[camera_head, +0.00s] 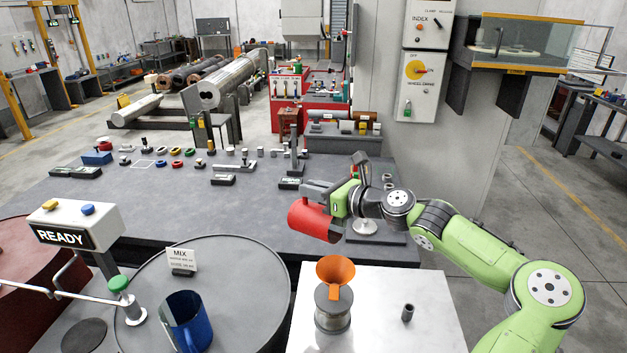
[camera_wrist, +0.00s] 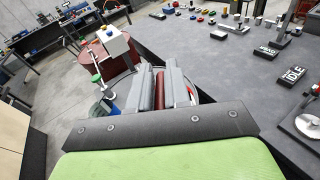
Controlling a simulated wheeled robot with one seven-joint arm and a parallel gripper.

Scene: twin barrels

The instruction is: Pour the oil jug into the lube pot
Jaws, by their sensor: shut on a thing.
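My gripper (camera_head: 326,196) is shut on a red jug (camera_head: 313,221) and holds it tilted in the air. In the wrist view a strip of the red jug (camera_wrist: 160,90) shows between the two grey fingers (camera_wrist: 160,88). I take it for the oil jug, but no label shows. Below it, a grey pot (camera_head: 332,318) stands on a white-topped stand, with an orange funnel (camera_head: 336,271) in its top. The jug is above and slightly left of the funnel, apart from it. No stream of liquid is visible.
A blue jug (camera_head: 190,322) stands on the grey barrel top (camera_head: 245,290), near a MIX card (camera_head: 181,260). A small dark cylinder (camera_head: 408,313) stands on the white stand top (camera_head: 375,285). A READY box (camera_head: 75,224) is at left. Small parts lie on the dark table (camera_head: 230,208).

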